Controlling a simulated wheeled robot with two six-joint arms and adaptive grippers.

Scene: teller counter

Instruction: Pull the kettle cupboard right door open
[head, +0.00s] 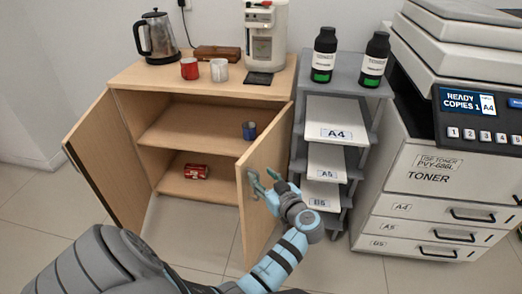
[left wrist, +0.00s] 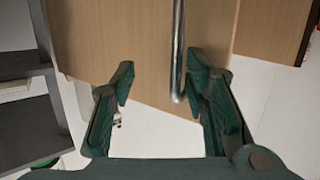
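The kettle cupboard (head: 197,84) stands with both doors swung out and its shelves showing. Its right door (head: 262,214) stands far open, angled toward me; it also fills the upper middle of the left wrist view (left wrist: 120,45). A metal bar handle (left wrist: 178,50) runs along that door. My left gripper (head: 263,179) is at the outer face of the right door. In the left wrist view its fingers (left wrist: 160,80) are spread, with the handle's end between them, closer to the right finger. No grip on it shows. My right gripper is not in view.
The left door (head: 108,160) is also open. A kettle (head: 156,38), mugs (head: 190,68) and a coffee machine (head: 266,38) stand on top. A grey paper rack (head: 343,83) and a copier (head: 430,185) stand close to the right. Floor is clear in front.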

